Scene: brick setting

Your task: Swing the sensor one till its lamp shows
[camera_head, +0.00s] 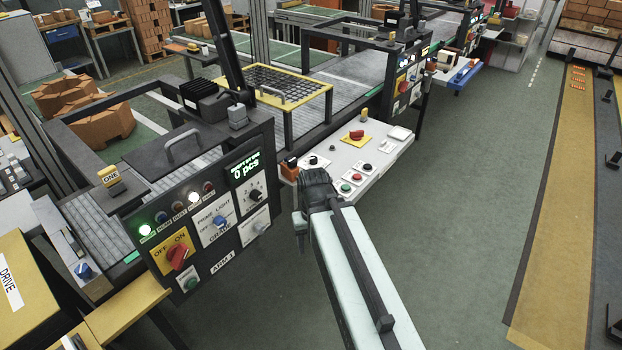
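A small yellow block marked "ONE" (109,175) sits on a dark post at the left corner of the near machine; I take it as sensor one. Its exact facing is too small to tell. A row of small lamps runs along the panel's upper edge. The green lamp (145,229) at its left end glows, and a whitish lamp (193,196) looks bright. Others look dim, and their labels are hard to read. My gripper (301,236) hangs at the end of my pale arm, right of the panel and apart from the sensor. Its fingers are not clear.
The control panel (231,266) has a red OFF/ON knob (180,255), a blue knob (220,222) and a display (244,169) reading "0 pcs". A white control table (376,160) stands beyond my arm. A yellow DRIVE box (30,290) is at lower left. Green floor lies open on the right.

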